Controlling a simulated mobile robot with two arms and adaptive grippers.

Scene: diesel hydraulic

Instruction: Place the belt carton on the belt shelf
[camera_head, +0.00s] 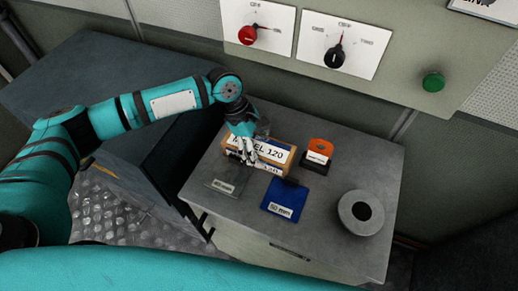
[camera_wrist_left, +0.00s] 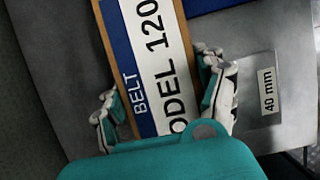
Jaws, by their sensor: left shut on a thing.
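The belt carton (camera_head: 277,150) is a brown box with a white and blue label ending in "EL 120". It is at the back of the grey tabletop (camera_head: 330,240). My left gripper (camera_head: 246,150) is shut on its left end. In the left wrist view the carton (camera_wrist_left: 152,60) reads "BELT" and "ODEL 120", with the two fingers (camera_wrist_left: 165,108) on either side of it. I cannot tell whether the carton rests on the table or hangs just above it. No shelf marked for belts can be made out. My right gripper is not in view.
In front of the carton lie a grey plate marked 40 mm (camera_head: 226,180) and a blue piece marked 50 mm (camera_head: 284,201). An orange and black block (camera_head: 319,150) stands to its right. A grey ring (camera_head: 350,222) lies farther right. A wall panel with knobs (camera_head: 343,40) rises behind.

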